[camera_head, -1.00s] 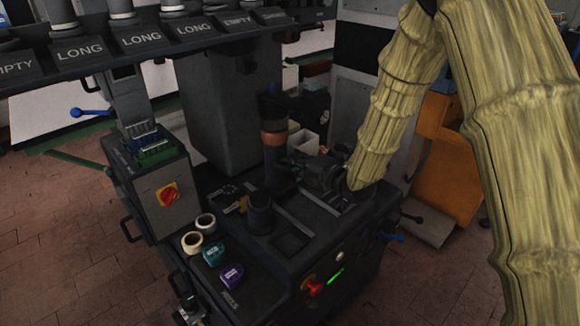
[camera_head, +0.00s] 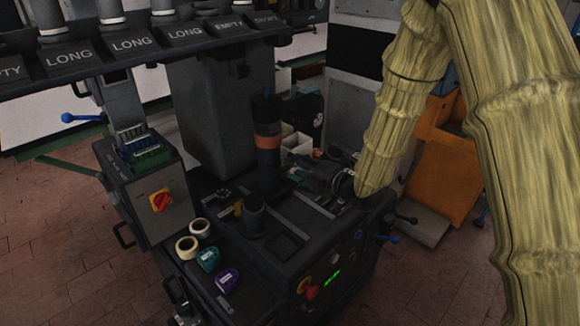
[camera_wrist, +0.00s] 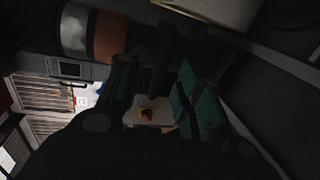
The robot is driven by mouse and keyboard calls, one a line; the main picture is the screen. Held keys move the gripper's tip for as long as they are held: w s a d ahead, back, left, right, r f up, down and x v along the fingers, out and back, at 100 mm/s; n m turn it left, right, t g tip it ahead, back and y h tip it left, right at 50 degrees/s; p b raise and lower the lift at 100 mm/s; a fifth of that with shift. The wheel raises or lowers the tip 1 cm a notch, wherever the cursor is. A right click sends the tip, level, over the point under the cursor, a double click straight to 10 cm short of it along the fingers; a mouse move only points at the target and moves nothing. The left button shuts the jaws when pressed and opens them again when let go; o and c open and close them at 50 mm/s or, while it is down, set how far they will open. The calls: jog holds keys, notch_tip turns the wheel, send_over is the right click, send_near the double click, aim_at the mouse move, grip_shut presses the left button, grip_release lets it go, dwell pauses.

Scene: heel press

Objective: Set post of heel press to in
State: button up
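The heel press post (camera_head: 267,140) is a dark upright cylinder with a copper-brown band, standing on the dark machine bed. The banded post also shows in the wrist view (camera_wrist: 108,36), lying sideways at the upper left. My gripper (camera_head: 303,177) is low, just right of the post's foot, at the end of my sleeved arm. Teal patches (camera_wrist: 190,100) show in the dark wrist view.
A control box (camera_head: 150,190) with a red-yellow switch stands left. Tape rolls (camera_head: 187,247) and teal and purple items lie in front. A short dark cylinder (camera_head: 253,215) stands on the bed. A labelled rack (camera_head: 130,45) crosses above. An orange cabinet (camera_head: 440,170) is right.

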jog(key=v, duration=0.8)
